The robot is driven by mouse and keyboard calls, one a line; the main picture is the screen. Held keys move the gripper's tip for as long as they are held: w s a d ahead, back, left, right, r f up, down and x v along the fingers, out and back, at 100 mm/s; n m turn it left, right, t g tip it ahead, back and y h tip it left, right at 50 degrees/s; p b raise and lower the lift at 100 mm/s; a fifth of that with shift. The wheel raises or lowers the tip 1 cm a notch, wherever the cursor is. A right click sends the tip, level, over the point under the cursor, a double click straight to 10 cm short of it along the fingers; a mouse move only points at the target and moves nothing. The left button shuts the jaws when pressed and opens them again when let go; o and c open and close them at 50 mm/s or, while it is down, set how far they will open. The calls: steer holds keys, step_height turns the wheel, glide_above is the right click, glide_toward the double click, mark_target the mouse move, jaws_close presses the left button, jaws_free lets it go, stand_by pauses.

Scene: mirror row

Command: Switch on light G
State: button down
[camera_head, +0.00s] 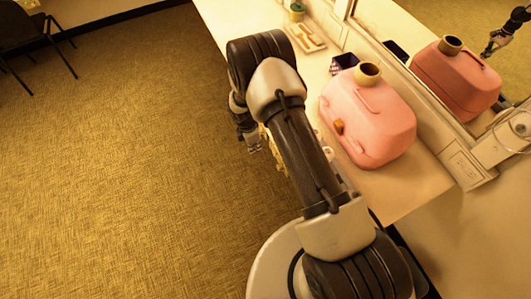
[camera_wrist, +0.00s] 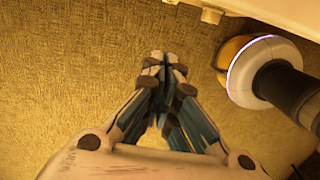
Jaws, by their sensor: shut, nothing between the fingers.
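I cannot make out a light or switch marked G in either view. A pale plate with faint markings (camera_head: 463,165) is at the near end of the mirror frame in the head view; its markings are too small to read. My gripper (camera_head: 254,144) hangs over the floor, left of the table and apart from it, partly hidden by my arm. In the wrist view my gripper (camera_wrist: 164,66) is shut and empty, with carpet below the fingertips.
A pink canister (camera_head: 368,118) stands on the white table (camera_head: 405,190) before the mirror (camera_head: 420,25), which reflects it. A dark small box (camera_head: 344,63), a wooden item (camera_head: 306,37) and a green pot (camera_head: 297,11) are farther back. A black chair (camera_head: 28,32) stands upper left; carpet between is clear.

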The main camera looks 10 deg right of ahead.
steer(key=shift+f, duration=0.1)
steer(key=d+f+b, duration=0.2)
steer(key=d+f, duration=0.3)
steer(key=f, duration=0.5)
steer(key=shift+w+b, duration=0.3)
steer(key=shift+w, duration=0.15)
steer(key=shift+d+f, duration=0.1)
steer(key=shift+w+d+f+b, duration=0.1)
steer(key=shift+d+f+b, duration=0.15)
steer(key=shift+b, duration=0.65)
steer(key=shift+r, duration=0.15)
